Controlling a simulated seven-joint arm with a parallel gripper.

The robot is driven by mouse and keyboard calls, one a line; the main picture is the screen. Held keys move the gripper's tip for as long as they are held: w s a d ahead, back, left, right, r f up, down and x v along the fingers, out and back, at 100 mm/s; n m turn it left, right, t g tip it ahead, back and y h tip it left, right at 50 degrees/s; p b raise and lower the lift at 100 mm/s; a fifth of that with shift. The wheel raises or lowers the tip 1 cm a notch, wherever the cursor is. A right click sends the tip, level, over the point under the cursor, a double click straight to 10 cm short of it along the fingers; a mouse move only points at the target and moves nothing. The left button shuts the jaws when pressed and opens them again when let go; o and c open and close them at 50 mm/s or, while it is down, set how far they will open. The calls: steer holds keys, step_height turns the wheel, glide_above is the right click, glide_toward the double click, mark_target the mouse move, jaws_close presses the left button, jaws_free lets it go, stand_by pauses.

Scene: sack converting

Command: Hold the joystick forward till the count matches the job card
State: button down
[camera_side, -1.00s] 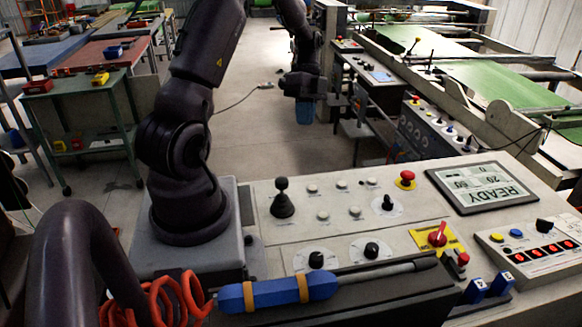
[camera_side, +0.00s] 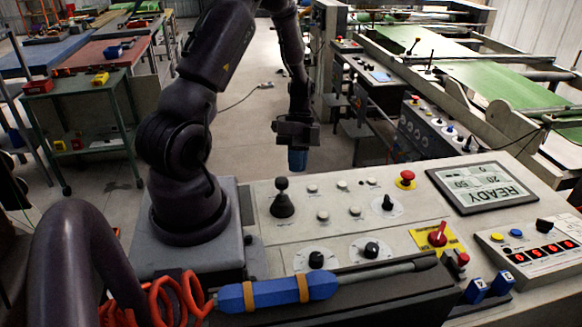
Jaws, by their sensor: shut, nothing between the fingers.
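The black joystick (camera_side: 282,200), a ball-topped lever on a conical boot, stands upright at the left of the pale control panel. My gripper (camera_side: 297,162) is shut and empty, with blue fingertips pointing down. It hangs above and beyond the panel's back edge, behind and slightly right of the joystick in the picture, apart from it. A grey screen (camera_side: 483,187) at the panel's right appears upside down and reads READY with small numbers, seemingly 20 and 50. A box with red lit digits (camera_side: 543,252) sits at lower right. I cannot make out a job card.
A red mushroom button (camera_side: 405,178), a red switch on yellow (camera_side: 438,236), and several knobs and pale buttons share the panel. A blue-handled screwdriver (camera_side: 280,292) lies along the front ledge. Machinery stands behind on the right. Open floor lies behind the panel.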

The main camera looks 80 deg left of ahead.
steer(key=shift+s+d+f, duration=0.2)
steer(key=shift+s+d, duration=0.4)
steer(key=shift+s, duration=0.3)
